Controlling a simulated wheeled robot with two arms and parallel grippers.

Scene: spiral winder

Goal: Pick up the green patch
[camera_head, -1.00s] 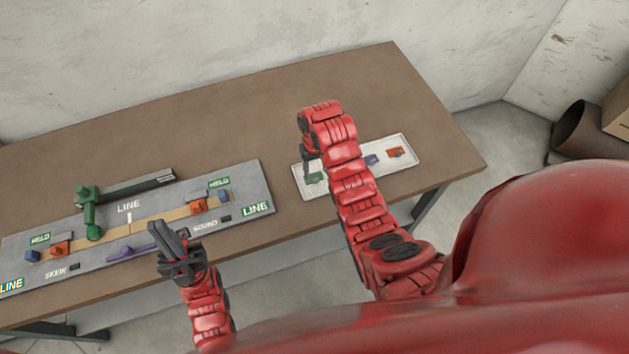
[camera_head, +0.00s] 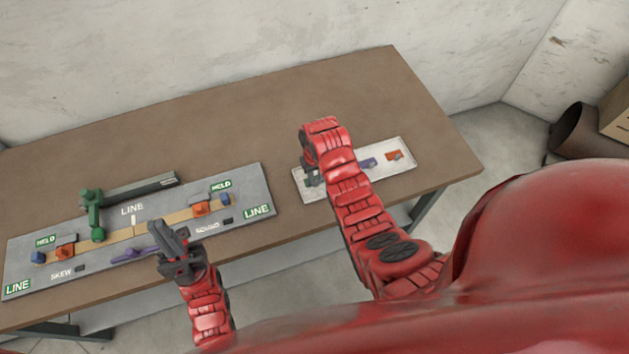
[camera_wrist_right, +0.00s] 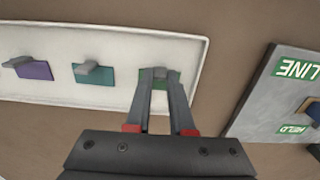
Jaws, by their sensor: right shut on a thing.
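The green patch (camera_wrist_right: 159,84) lies at the end of the white tray (camera_wrist_right: 110,32) nearest the grey board, in the right wrist view. It has a raised grey tab. My right gripper (camera_wrist_right: 160,76) is shut on this tab, with a fingertip on each side. The patch appears still at the tray's surface. In the head view my right gripper (camera_head: 310,178) is low over the tray's left end, and the wrist hides much of the patch. My left gripper (camera_head: 170,240) is over the board's front edge, away from the tray; whether its fingers are apart is unclear.
A teal patch (camera_wrist_right: 98,77) and a purple patch (camera_wrist_right: 38,71) lie beside the green one. An orange patch (camera_head: 394,156) is at the tray's right end. The grey board (camera_head: 250,188) with a green roller arm (camera_head: 95,212) stands left. The table's back (camera_head: 250,115) is clear.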

